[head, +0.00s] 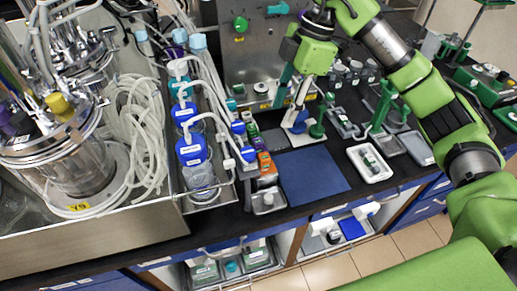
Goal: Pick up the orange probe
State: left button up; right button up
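An orange block-like piece (266,163) stands at the front of a narrow row of coloured pieces, right of the blue-capped bottles. It is the clearest orange thing in the head view, but I cannot tell whether it is the orange probe. My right gripper (296,97) comes down from the upper right, above the back of the black bench, behind and to the right of the orange piece and apart from it. Its fingers blend with the pale and teal items behind them, so their opening is unclear. My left gripper is out of view.
A blue mat (313,177) lies clear on the bench. A white tray (371,164) holds a small green item. Blue-capped bottles (191,149) and coiled tubing (137,120) crowd the left beside a steel bioreactor (82,170). A small metal tray (268,202) sits near the front edge.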

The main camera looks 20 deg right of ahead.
jog(key=p, duration=0.2)
send_over(265, 155)
jog(key=d, duration=0.2)
notch_tip(265, 155, down, 8)
jog(key=shift+p+x, duration=0.75)
jog(key=shift+x, duration=1.5)
jog(key=shift+a+f, duration=0.15)
jog(key=shift+a, duration=0.05)
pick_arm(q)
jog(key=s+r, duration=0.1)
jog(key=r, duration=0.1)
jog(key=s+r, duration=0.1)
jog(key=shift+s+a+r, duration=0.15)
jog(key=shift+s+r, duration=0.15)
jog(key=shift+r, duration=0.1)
pick_arm(e)
grip_shut()
